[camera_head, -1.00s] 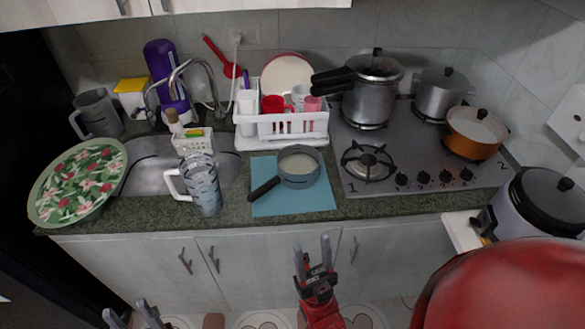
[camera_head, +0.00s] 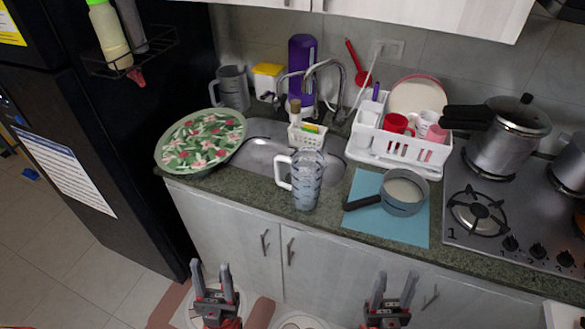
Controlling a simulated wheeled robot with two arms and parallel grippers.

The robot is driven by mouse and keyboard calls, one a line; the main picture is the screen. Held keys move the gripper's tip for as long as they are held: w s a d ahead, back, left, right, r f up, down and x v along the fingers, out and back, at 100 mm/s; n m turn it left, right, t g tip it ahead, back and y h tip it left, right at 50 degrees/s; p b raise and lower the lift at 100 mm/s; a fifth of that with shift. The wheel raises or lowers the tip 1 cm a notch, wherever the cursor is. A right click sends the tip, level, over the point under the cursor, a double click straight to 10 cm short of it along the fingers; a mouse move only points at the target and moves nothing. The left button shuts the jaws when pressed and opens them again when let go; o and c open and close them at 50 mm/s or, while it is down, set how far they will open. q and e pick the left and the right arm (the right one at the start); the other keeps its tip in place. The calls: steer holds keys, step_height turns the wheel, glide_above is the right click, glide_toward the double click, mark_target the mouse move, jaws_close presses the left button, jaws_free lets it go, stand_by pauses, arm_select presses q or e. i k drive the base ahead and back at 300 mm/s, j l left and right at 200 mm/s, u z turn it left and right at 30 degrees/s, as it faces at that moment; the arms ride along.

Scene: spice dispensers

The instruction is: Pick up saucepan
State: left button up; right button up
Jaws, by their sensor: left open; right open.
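The grey saucepan (camera_head: 405,192) sits upright on a blue mat (camera_head: 409,230) on the counter, its black handle pointing left. My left gripper (camera_head: 211,272) is open and empty, low in front of the cabinet doors, to the left of and below the saucepan. My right gripper (camera_head: 393,286) is open and empty, below the counter edge and in front of the cabinet, roughly under the saucepan in the picture. Neither gripper touches the saucepan.
A patterned jug (camera_head: 305,181) stands left of the saucepan handle. A white dish rack (camera_head: 402,148) with cups is behind it, and the stove (camera_head: 475,205) with a pressure cooker (camera_head: 508,135) is to the right. A black fridge (camera_head: 90,130) stands at left.

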mark_target(403, 193)
steer(key=z, duration=0.25)
steer(key=i+j+z, duration=0.1)
steer(key=j+z, duration=0.8)
steer(key=j, duration=0.7)
steer(key=j+z, duration=0.1)
steer(key=j, duration=0.6)
steer(key=k, duration=0.05)
